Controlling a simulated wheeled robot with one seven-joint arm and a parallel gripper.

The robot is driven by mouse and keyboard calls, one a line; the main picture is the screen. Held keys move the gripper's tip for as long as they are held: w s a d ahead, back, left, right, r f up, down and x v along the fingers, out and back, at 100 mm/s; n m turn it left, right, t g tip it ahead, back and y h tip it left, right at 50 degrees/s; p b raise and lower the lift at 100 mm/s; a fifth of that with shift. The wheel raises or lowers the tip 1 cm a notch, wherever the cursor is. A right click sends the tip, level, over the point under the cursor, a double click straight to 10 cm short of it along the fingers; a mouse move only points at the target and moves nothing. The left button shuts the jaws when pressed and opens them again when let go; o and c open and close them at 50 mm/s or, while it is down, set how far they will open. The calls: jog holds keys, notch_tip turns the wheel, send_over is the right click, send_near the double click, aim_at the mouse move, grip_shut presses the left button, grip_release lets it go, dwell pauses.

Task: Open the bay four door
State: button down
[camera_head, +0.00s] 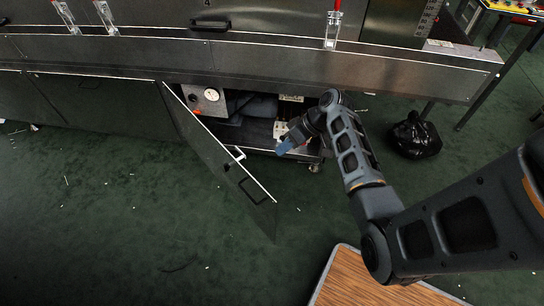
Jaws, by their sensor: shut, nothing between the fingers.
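A "4" is marked on the upper metal panel (235,18) of the dryer, above a black handle (210,23); this panel looks shut, and its top is cut off by the frame. Below it, a dark lower cabinet door (222,158) stands swung out into the room, with a black handle (257,191) near its free edge. I cannot tell which of these is the bay four door. My gripper (284,148) has blue tips and is shut and empty. It is in front of the cabinet opening, right of the swung-out door and apart from its handle.
A gauge (211,94) and other equipment show inside the cabinet. A red-tipped clamp (333,25) stands on the ledge. A black bag (414,136) lies on the floor at right. A wood-topped surface (365,280) is at the bottom.

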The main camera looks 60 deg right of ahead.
aim_at(248, 176)
jog(key=shift+w+a+f, duration=1.45)
jog(key=shift+a+f, duration=0.15)
jog(key=shift+f, duration=0.15)
jog(key=shift+w+a+f, duration=1.4)
jog(key=shift+a+f, duration=0.2)
jog(key=shift+f, duration=0.1)
